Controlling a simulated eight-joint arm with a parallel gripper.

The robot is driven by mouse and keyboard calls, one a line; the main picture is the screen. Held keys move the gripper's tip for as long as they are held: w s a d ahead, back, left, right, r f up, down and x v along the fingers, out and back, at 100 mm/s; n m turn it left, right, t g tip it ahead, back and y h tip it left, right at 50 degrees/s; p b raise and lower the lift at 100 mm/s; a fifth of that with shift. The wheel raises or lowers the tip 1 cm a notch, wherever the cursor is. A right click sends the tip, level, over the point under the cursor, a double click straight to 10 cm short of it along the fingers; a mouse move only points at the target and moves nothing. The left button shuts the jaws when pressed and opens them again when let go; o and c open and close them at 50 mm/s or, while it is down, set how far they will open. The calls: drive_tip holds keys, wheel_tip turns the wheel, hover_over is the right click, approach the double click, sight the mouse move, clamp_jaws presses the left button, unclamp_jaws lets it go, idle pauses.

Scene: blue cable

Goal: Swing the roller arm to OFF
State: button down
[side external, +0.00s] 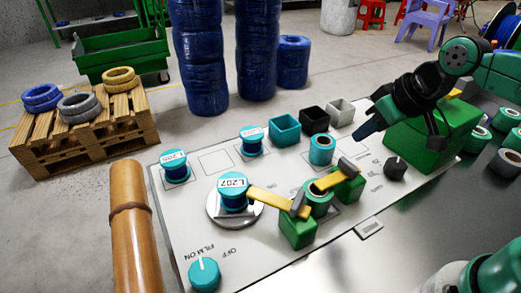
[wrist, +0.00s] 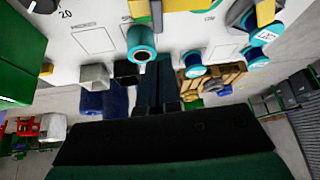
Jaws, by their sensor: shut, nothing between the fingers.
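Two yellow arms are on the white panel (side external: 215,160). One yellow arm (side external: 270,200) reaches from the spool labelled L207 (side external: 234,188) to a front green block (side external: 297,231). The other yellow arm (side external: 328,181) has a grey end and lies by the rear green block (side external: 348,187). I cannot tell which one is the roller arm. A teal knob (side external: 204,274) stands by the printed FILM ON and OFF. My gripper (side external: 366,131) is shut and empty, above the panel's right part, apart from both arms. Its fingers also show in the wrist view (wrist: 159,95).
A teal spool (side external: 321,149), a teal box (side external: 284,129), a black box (side external: 314,120) and a white box (side external: 340,112) stand along the panel's back. A black knob (side external: 395,168) and a large green block (side external: 432,128) are at right. A brown post (side external: 130,220) stands at left.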

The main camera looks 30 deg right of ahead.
sight(278, 206)
drive_tip(key=w+a+n+g+y, duration=0.4)
drive_tip(key=w+n+g+y, duration=0.1)
drive_tip(key=w+n+y, duration=0.1)
drive_tip(key=shift+w+f+n, duration=0.3)
drive_tip(key=shift+w+n, duration=0.25)
drive_tip(key=shift+n, duration=0.15)
drive_tip(key=x, duration=1)
drive_tip(key=shift+s, duration=0.15)
drive_tip(key=s+a, duration=0.2)
drive_tip(key=shift+a, duration=0.4)
drive_tip(key=shift+s+a, duration=0.2)
drive_tip(key=shift+a, duration=0.05)
